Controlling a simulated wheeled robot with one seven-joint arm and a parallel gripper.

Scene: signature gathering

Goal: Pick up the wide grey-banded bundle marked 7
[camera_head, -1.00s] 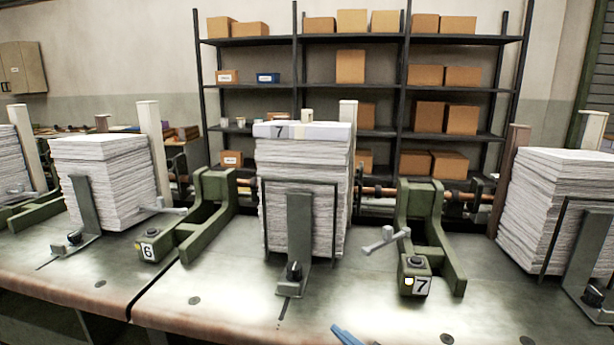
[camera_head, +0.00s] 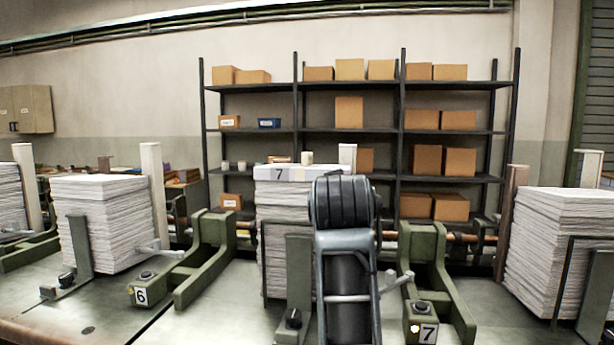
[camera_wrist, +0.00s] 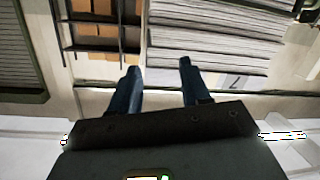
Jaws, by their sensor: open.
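The bundle marked 7 (camera_head: 270,173) lies on top of the middle paper stack (camera_head: 275,232), a pale slab with a 7 on its front face and a band beside the figure. My arm covers its right part in the head view. In the wrist view, which looks upside down, the bundle (camera_wrist: 258,80) shows beyond the fingers, with its 7 to the right of them. My gripper (camera_wrist: 158,66) is open, with two dark blue fingers apart and nothing between them. The fingers point toward the stack; I cannot tell the exact gap.
A dark metal upright with a knob (camera_head: 296,285) stands before the stack. Green frames marked 6 (camera_head: 190,265) and 7 (camera_head: 437,280) flank it. A pale post (camera_head: 347,156) rises behind. Other stacks stand left (camera_head: 100,220) and right (camera_head: 560,245). Shelves with boxes are behind.

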